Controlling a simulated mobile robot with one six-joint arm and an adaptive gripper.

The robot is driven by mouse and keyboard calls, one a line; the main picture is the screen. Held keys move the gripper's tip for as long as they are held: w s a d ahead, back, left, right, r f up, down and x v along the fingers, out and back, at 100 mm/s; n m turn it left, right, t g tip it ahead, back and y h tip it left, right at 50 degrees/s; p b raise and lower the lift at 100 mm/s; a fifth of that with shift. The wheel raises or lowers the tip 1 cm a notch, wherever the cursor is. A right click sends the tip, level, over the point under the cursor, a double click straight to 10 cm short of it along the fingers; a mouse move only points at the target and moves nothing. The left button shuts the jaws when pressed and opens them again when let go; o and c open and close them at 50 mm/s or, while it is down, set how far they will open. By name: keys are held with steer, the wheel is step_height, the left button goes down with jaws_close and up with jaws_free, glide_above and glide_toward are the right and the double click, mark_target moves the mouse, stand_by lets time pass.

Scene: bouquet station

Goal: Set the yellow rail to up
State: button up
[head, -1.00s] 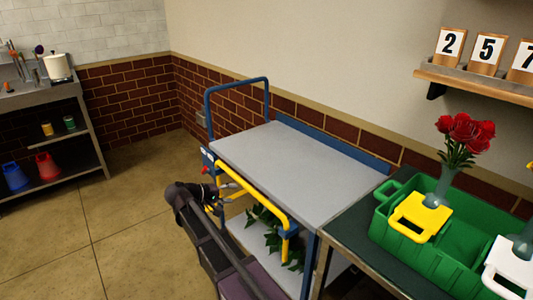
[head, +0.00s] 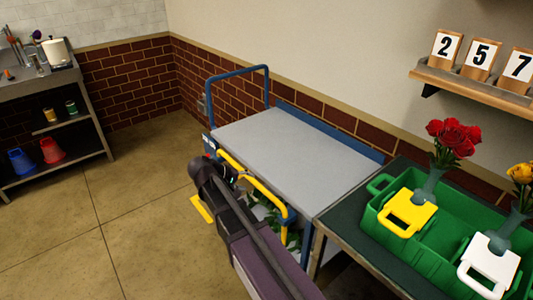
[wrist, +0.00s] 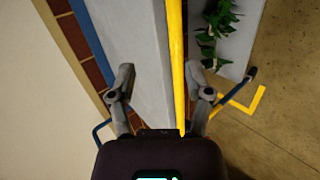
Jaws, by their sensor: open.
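The yellow rail (head: 262,192) is a bent bar along the near long side of a grey-topped cart (head: 300,150) with a blue frame. Its long bar lies close to the edge of the cart top, and its near end bends down at a blue bracket. My gripper (head: 240,179) is at the rail, partly hidden by my wrist. In the wrist view, the yellow rail (wrist: 175,60) runs between the two spread fingers of my gripper (wrist: 161,75), nearer the right finger. The fingers are open; I cannot tell whether either touches it.
Leafy greenery (wrist: 215,35) lies on the cart's lower shelf. A green crate (head: 440,235) with vases of flowers stands on a table at the right. A yellow marking (head: 202,208) lies on the floor. A shelf unit (head: 75,135) stands far left, with open floor between.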

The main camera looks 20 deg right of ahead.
steer(key=s+d+r+m+g+y+p, duration=0.1)
steer(key=s+r+y+p, duration=0.3)
steer(key=s+r+p, duration=0.3)
steer(key=s+d+r+m+g+y+p, duration=0.1)
steer(key=s+r+y+p, duration=0.4)
steer(key=r+p, duration=0.7)
steer(key=s+d+p, duration=0.1)
steer(key=s+p, duration=0.1)
steer(key=p, duration=0.4)
steer(key=shift+s+m, duration=0.25)
steer(key=shift+m, duration=0.15)
stand_by(0.4)
steer(key=shift+d, duration=0.1)
